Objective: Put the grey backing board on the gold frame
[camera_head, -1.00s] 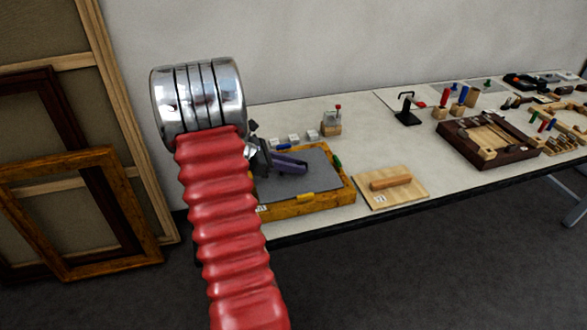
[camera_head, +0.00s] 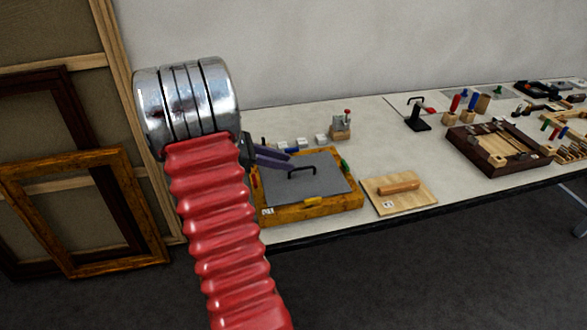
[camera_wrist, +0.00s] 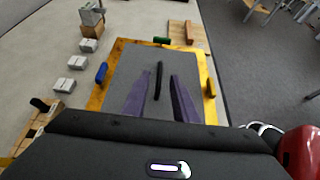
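The grey backing board (camera_head: 318,187) lies flat on the gold frame (camera_head: 335,206) at the near left of the table. Its black bar handle (camera_head: 301,169) stands clear on top. The board also shows in the wrist view (camera_wrist: 125,72), inside the gold rim. My gripper (camera_head: 284,158) has two purple fingers and is off to the left of the handle in the head view. In the wrist view the fingers (camera_wrist: 160,75) are spread on either side of the handle (camera_wrist: 158,78), with gaps to it. The gripper is open and empty.
Coloured tabs, one yellow (camera_head: 313,201) and one green (camera_head: 346,166), sit on the frame's rim. A wooden board with a handle (camera_head: 400,200) lies to its right. Small white blocks (camera_head: 302,143) stand behind. A dark frame (camera_head: 480,163) lies farther right.

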